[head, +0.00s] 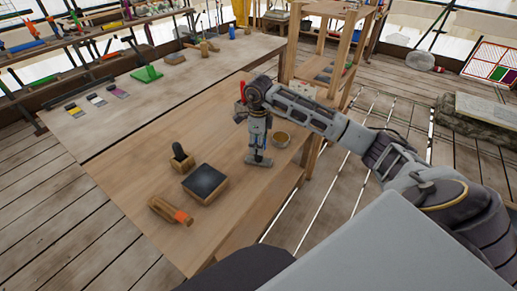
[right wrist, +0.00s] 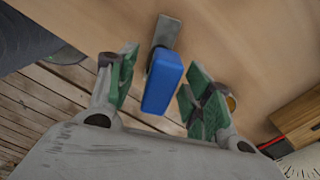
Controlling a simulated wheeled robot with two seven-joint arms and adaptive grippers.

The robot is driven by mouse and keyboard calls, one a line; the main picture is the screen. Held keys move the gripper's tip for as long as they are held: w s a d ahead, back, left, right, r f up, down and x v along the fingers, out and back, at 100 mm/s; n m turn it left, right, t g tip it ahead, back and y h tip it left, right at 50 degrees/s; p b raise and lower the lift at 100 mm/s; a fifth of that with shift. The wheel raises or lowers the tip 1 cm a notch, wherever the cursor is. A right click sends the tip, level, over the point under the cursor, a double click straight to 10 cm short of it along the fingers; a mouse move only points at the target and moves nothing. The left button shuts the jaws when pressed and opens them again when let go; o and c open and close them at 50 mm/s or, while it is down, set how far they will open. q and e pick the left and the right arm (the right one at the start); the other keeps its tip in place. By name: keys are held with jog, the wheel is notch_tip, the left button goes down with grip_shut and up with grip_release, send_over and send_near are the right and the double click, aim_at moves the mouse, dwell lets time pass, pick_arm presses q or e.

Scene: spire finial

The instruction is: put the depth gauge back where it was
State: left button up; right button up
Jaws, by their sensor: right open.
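A tool with a blue block handle (right wrist: 162,82) and a flat grey metal foot (right wrist: 166,32), which I take to be the depth gauge, is on the wooden table in the right wrist view. Its grey foot (head: 258,160) shows below my gripper in the head view, near the table's right edge. My right gripper (right wrist: 160,65) points down with its green-padded fingers apart, one on each side of the blue handle. I see gaps beside the handle, so it is not clamped. In the head view the gripper (head: 259,148) hides most of the handle. My left gripper is not in view.
A dark-topped block (head: 205,184), a black-handled piece (head: 181,157) and a wooden tool with an orange part (head: 170,211) lie to the left. The wooden table (head: 140,150) is clear at its far left.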

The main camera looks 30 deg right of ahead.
notch_tip(320, 180, up, 7)
jog(key=shift+f, duration=0.1)
jog(key=shift+r, duration=0.9)
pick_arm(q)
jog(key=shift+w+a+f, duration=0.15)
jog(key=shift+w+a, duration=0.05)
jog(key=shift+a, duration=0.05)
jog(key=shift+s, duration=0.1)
